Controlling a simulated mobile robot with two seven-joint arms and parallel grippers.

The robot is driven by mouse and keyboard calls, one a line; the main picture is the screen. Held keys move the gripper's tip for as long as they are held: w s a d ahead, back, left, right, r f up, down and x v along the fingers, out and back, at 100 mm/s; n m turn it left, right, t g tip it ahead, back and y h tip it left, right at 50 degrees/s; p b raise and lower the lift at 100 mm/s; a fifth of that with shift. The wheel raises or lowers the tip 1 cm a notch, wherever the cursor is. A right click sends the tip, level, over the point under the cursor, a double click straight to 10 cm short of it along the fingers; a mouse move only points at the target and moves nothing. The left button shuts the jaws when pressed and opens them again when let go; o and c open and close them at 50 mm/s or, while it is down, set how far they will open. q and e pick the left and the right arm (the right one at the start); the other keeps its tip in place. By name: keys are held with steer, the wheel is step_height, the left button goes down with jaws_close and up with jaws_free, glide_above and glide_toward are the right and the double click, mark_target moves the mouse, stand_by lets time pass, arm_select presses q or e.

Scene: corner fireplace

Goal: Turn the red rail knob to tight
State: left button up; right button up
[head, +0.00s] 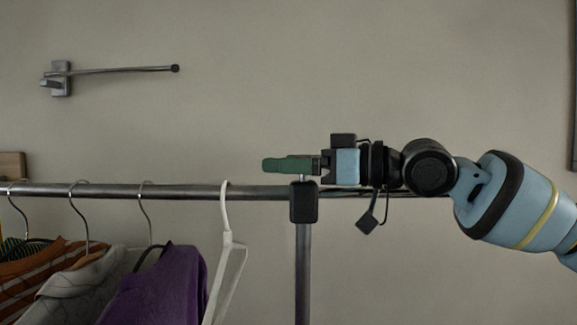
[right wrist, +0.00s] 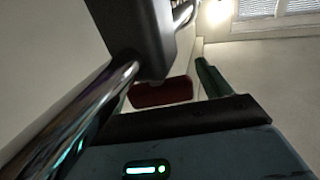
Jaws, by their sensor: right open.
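The red rail knob (right wrist: 160,92) shows only in the right wrist view, just below the black joint block of the rail. It does not show in the head view, and I cannot tell its turn position. My right gripper (head: 287,164), with green fingers, points left at the top of the black joint block (head: 303,201). In the right wrist view one green finger (right wrist: 212,77) stands to the right of the knob; the other is mostly hidden. The gripper is open, and I see no clear contact with the knob. My left gripper is not in view.
The metal rail (head: 110,190) runs across, on an upright post (head: 303,270). A white hanger (head: 227,245), a purple garment (head: 160,285) and other clothes hang left of the joint. A wall hook arm (head: 115,70) is at upper left. Space above the gripper is clear.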

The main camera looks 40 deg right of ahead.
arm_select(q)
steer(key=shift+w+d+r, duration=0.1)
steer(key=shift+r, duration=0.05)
arm_select(e)
steer(key=shift+r, duration=0.1)
steer(key=c, duration=1)
